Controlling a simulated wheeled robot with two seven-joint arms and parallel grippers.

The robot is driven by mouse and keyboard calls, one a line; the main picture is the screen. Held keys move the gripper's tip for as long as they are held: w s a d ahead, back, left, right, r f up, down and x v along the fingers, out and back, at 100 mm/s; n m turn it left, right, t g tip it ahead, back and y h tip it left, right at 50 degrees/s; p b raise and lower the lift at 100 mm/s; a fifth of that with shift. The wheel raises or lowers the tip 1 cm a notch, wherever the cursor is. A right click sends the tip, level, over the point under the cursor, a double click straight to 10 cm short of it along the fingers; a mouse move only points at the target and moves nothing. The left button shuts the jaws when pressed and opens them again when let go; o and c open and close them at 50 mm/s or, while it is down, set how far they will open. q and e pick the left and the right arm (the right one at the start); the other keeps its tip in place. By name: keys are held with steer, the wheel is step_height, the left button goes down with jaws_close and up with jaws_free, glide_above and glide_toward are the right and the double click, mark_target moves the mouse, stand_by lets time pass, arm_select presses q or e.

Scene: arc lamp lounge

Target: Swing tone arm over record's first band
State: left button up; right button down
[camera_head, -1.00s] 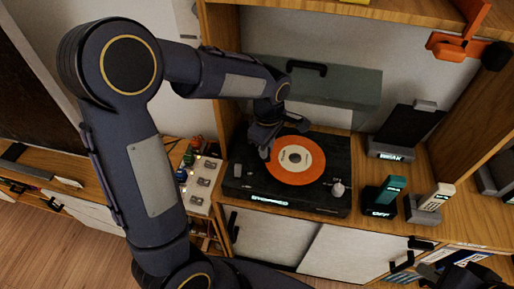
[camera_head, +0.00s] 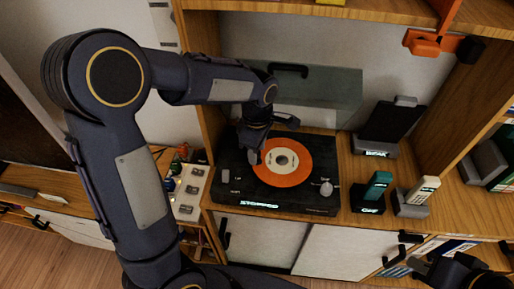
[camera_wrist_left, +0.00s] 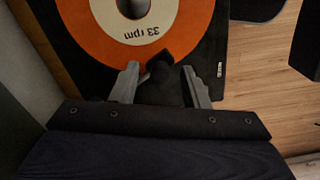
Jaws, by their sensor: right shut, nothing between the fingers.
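The orange record (camera_head: 269,175) with a pale label (camera_head: 282,160) lies on the black turntable (camera_head: 225,160), whose front display seems to read "STOPPED". My left gripper (camera_head: 255,156) is low at the record's left edge. In the left wrist view, its two grey fingers (camera_wrist_left: 160,76) stand apart on either side of a dark piece (camera_wrist_left: 160,85), probably the tone arm's head. The tip of this piece overlaps the outer edge of the orange record (camera_wrist_left: 112,50). Whether the fingers press on it is unclear. The rest of the tone arm is hidden. My right gripper (camera_head: 455,272) is shut and empty at the bottom right.
A grey-green lid or case (camera_head: 320,92) stands behind the turntable. A teal handset (camera_head: 377,186), a cream handset (camera_head: 422,190) and a dark stand (camera_head: 385,130) are to its right. A small control panel (camera_head: 190,190) is to the left. An orange clamp (camera_head: 430,43) hangs above right.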

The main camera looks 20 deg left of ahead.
arm_select(q)
steer(key=shift+r, duration=0.1)
steer(key=shift+r, duration=0.35)
step_height(320, 180, up, 7)
steer(key=s+d, duration=0.1)
steer(key=s, duration=0.1)
steer(key=s+d+r+b, duration=0.1)
steer(key=s+d+r, duration=0.1)
steer(key=s, duration=0.3)
steer(key=s+d+r+b, duration=0.1)
steer(key=s+d+r, duration=0.1)
steer(key=s, duration=0.4)
steer(key=shift+d+r, duration=0.2)
steer(key=shift+r, duration=0.35)
arm_select(e)
step_height(320, 180, down, 2)
